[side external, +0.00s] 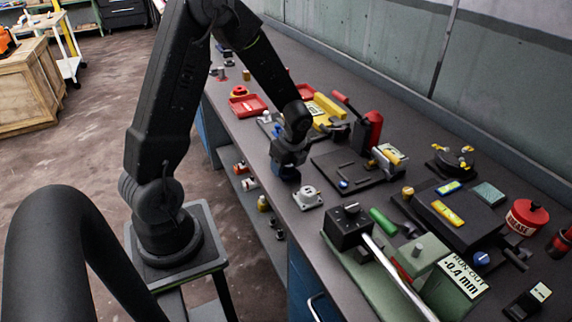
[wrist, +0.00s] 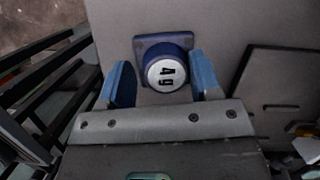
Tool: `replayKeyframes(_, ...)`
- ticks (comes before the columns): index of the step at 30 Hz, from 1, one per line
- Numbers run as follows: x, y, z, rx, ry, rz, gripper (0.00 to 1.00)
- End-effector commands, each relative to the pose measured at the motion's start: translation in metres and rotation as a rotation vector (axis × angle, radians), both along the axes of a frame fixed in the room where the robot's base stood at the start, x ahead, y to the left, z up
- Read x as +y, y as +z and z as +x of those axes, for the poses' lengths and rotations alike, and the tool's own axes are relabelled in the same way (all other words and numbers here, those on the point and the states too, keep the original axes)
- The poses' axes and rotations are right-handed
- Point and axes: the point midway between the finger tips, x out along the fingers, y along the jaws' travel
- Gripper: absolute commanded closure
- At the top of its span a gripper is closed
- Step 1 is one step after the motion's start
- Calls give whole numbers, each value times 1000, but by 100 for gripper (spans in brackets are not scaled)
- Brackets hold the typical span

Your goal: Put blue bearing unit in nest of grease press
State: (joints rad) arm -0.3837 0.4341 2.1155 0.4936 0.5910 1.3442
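The blue bearing unit (wrist: 163,45) has a square flange and a round pale face with dark figures. In the wrist view it lies just beyond and between my blue fingertips. My gripper (wrist: 163,80) is open, with a gap on the left and a narrower one on the right. In the side view my gripper (side external: 288,168) points down low over the near part of the bench, and I cannot make out the unit there for sure. A red upright device with a lever (side external: 372,130), probably the grease press, stands farther back; its nest cannot be made out.
A dark plate (side external: 330,160) lies right of my gripper. A pale flanged unit (side external: 307,197) sits near the bench's front edge. A green machine (side external: 420,255), a red grease tin (side external: 526,216) and a red tray (side external: 248,105) also occupy the bench.

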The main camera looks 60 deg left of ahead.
Motion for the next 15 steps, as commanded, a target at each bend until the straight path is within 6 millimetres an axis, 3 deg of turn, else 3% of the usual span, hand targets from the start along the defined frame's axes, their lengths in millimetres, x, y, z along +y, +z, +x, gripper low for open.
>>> replayKeyframes(8,-1,-4,-3,10,-1,-6,16)
replayKeyframes(15,-1,-5,-3,11,-2,-6,16)
